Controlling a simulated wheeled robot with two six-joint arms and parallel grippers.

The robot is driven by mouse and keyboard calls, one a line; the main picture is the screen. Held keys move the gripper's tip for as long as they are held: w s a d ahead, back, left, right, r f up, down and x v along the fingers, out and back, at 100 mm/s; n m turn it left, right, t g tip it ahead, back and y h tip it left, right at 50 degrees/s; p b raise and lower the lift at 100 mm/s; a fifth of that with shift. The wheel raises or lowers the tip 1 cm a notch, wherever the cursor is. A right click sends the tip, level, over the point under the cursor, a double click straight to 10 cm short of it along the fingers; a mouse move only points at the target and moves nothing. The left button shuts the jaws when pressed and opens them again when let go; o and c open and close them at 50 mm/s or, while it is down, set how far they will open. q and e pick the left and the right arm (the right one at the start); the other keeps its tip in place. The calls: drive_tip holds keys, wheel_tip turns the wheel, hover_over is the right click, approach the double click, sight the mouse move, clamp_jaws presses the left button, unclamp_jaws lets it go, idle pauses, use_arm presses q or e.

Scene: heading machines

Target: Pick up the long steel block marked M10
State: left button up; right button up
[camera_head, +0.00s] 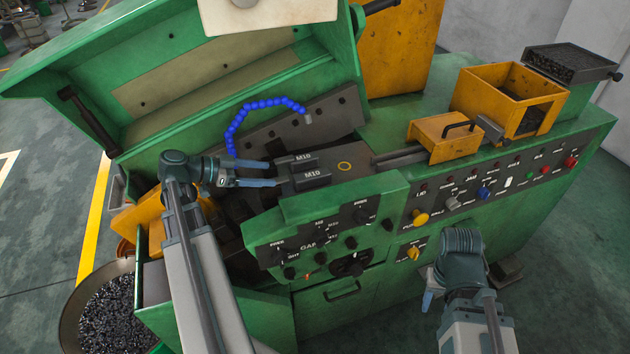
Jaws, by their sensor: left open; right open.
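Two dark steel blocks marked M10 lie side by side in the bed of the green machine in the head view. The rear block (293,160) sits a little behind the front block (312,177). Which of them is the long one is hard to tell. My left gripper (272,174) is open, with its two blue-grey fingers pointing right at the left ends of the blocks. Whether the fingertips touch the blocks I cannot tell. My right gripper (428,298) is low at the front right, in front of the control panel, away from the blocks; its fingers are mostly hidden.
The raised green lid (190,70) stands behind the bed. A blue segmented hose (240,112) arches over it. Yellow boxes (505,97) stand on the machine's right. The control panel (470,195) has protruding knobs. A bin of small parts (115,315) is at lower left.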

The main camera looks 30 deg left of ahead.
use_arm(q)
drive_tip(key=b, duration=0.3)
approach(309, 175)
drive_tip(key=x, duration=0.3)
drive_tip(key=shift+d+f, duration=0.2)
drive_tip(key=shift+f, duration=0.1)
drive_tip(key=shift+w+d+f, duration=0.1)
drive_tip(key=shift+w+d, duration=0.2)
drive_tip(key=shift+w, duration=0.15)
drive_tip(key=b+x, duration=0.2)
drive_tip(key=x, duration=0.3)
drive_tip(key=shift+w, duration=0.1)
clamp_jaws()
idle(0.6)
